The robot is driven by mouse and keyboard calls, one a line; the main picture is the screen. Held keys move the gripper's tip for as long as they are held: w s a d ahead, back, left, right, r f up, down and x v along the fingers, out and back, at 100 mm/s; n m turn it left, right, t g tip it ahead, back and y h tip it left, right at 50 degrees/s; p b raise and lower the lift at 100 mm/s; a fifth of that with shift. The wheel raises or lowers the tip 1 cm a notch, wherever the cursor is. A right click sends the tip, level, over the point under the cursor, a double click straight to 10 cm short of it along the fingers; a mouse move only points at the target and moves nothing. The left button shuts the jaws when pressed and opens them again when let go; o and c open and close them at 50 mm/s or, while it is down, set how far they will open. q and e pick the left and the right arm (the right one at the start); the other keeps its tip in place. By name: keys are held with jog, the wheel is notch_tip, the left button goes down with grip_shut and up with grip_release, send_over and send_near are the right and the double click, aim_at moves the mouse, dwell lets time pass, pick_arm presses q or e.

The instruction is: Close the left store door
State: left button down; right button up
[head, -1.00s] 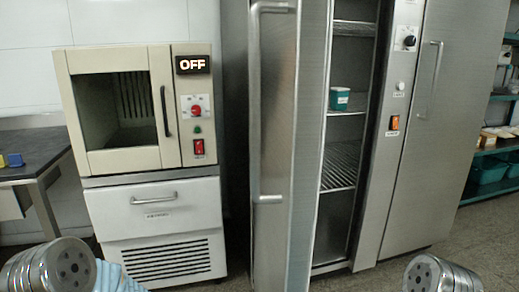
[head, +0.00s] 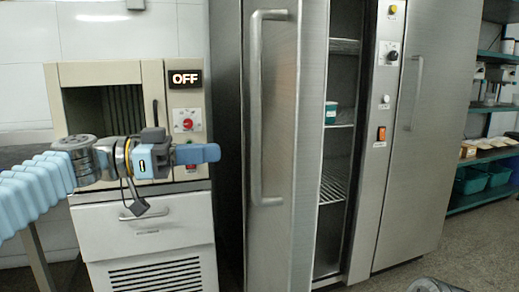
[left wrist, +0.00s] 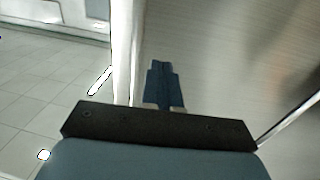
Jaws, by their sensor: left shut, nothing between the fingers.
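The left store door (head: 275,150) is a tall steel panel standing ajar, with a long vertical bar handle (head: 255,110) on its face. A gap along its right side shows the cabinet's wire shelves (head: 335,185). My left gripper (head: 212,153) is shut and empty, pointing right, to the left of the door in the picture. In the left wrist view its blue fingers (left wrist: 164,85) show against a brushed steel surface (left wrist: 225,50) with a bright vertical edge. I cannot tell whether they touch it.
A cream oven (head: 110,72) with an OFF display stands on a white drawer unit (head: 150,235) behind my left arm. The right store door (head: 425,130) is shut. A teal tub (head: 331,112) sits inside the cabinet. Green shelves (head: 485,200) stand at the far right.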

aim_at(277, 150)
pick_arm(q)
jog(key=d, duration=0.3)
jog(key=w+d+p, duration=0.1)
jog(key=d, duration=0.2)
jog(key=d+p, duration=0.1)
jog(key=d, duration=0.2)
jog(key=shift+w, duration=0.4)
jog(key=shift+w+d, duration=0.1)
jog(key=shift+d, duration=0.25)
